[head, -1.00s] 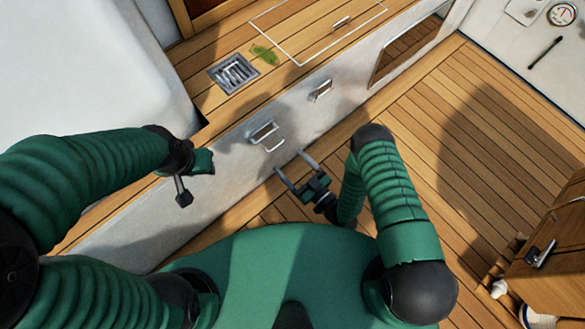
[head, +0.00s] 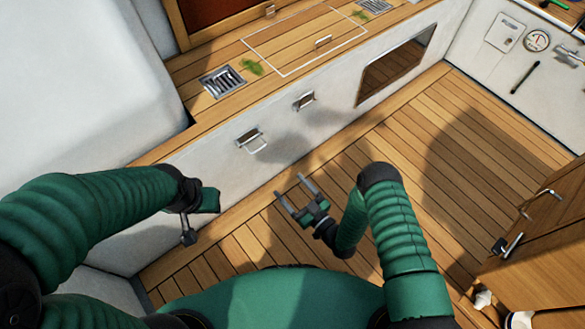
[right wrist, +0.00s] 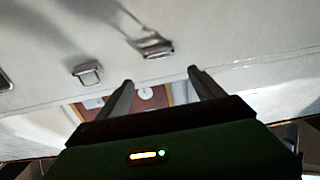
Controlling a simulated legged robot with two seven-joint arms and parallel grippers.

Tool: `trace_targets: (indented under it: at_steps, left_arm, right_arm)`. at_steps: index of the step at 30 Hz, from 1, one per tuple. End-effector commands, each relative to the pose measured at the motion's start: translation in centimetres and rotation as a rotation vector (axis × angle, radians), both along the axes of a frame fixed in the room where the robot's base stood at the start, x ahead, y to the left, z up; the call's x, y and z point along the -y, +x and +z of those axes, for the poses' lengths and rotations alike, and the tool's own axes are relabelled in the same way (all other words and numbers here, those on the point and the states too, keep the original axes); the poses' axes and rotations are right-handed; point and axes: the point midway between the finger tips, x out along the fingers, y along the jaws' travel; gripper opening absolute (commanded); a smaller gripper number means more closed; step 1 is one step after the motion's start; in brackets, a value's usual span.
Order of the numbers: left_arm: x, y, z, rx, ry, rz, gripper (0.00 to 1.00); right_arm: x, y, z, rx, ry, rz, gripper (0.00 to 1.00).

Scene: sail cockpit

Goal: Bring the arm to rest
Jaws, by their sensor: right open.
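My right gripper (head: 296,191) is open and empty in the head view, in front of the white side wall of the bench and above the wooden floor. Its two fingers are spread with nothing between them, and they also show in the right wrist view (right wrist: 158,78). My left arm comes in from the left, and its gripper (head: 188,238) hangs near the white wall. Its fingers do not show clearly enough to tell whether they are open or shut.
The white wall (head: 310,135) carries two metal handles (head: 251,141) (head: 304,101) and a dark recess (head: 397,68). The bench top holds a drain grate (head: 222,82) and a green scrap (head: 251,67). A wooden cabinet (head: 545,255) stands at right. The floor (head: 440,150) between is clear.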

Motion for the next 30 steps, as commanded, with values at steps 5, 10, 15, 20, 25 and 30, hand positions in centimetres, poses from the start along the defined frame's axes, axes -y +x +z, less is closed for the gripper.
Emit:
trace_targets:
  at_steps: [5, 10, 15, 20, 25, 30]
  left_arm:
    - [0.0, 0.0, 0.0, 0.0, 0.0, 0.0, 0.36]
    - [0.0, 0.0, 0.0, 0.0, 0.0, 0.0, 0.36]
    - [0.0, 0.0, 0.0, 0.0, 0.0, 0.0, 0.36]
    - [0.0, 0.0, 0.0, 0.0, 0.0, 0.0, 0.36]
    - [0.0, 0.0, 0.0, 0.0, 0.0, 0.0, 0.36]
    - [0.0, 0.0, 0.0, 0.0, 0.0, 0.0, 0.36]
  right_arm:
    - [0.1, 0.3, 0.1, -0.006, -0.01, 0.0, 0.77]
    - [1.2, 4.9, 2.2, -0.115, -0.165, -0.015, 0.77]
    - [6.3, 8.2, 6.6, -0.374, -0.395, -0.122, 0.77]
    - [12.4, 5.6, 12.0, -0.655, -0.514, -0.285, 0.77]
    - [16.7, -1.3, 16.7, -0.927, -0.528, -0.43, 0.77]
    - [18.3, -8.5, 19.7, -1.141, -0.488, -0.519, 0.77]
